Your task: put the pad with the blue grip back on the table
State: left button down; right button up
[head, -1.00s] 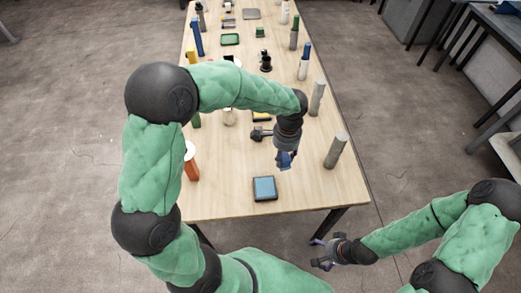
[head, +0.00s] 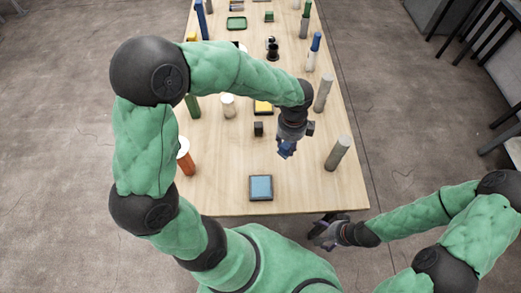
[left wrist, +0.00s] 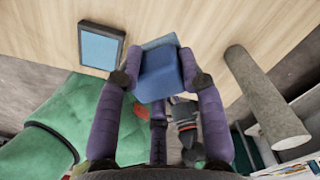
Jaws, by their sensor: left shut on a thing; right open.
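My left gripper (head: 286,150) is shut on the pad's blue grip (left wrist: 160,76) and holds it over the front half of the table (head: 225,195). In the left wrist view the blue block sits between the fingertips, with a lighter blue face behind it. The pad's underside is hidden, and I cannot tell whether it touches the table. A square with a light blue top and dark frame (head: 261,188) lies near the table's front edge; it also shows in the left wrist view (left wrist: 100,47). My right gripper (head: 327,235) is open and empty, off the table's front right corner.
A grey cylinder (head: 337,154) stands right of my left gripper, with another (head: 323,94) behind it. A small dark block (head: 258,129) and a yellow-topped block (head: 263,107) are to the left. An orange, white-topped thing (head: 186,160) stands at the left edge. Bare wood surrounds the framed square.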

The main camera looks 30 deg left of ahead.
pick_arm(q)
jog(key=a+f, duration=0.2)
jog(key=a, duration=0.1)
jog(key=a+f+b, duration=0.1)
jog(key=a+f, duration=0.1)
jog(key=a, duration=0.1)
jog(key=a+f+b, duration=0.1)
jog(key=a+f, duration=0.2)
jog(key=shift+s+f, duration=0.1)
jog(key=shift+s, duration=0.2)
jog(key=shift+a+f, duration=0.2)
jog(key=shift+f, duration=0.05)
jog(key=shift+a+f+b, duration=0.2)
jog(key=shift+f+b, duration=0.8)
jog(key=shift+f, duration=0.7)
jog(key=shift+f, duration=0.15)
jog(key=c, duration=0.8)
grip_release()
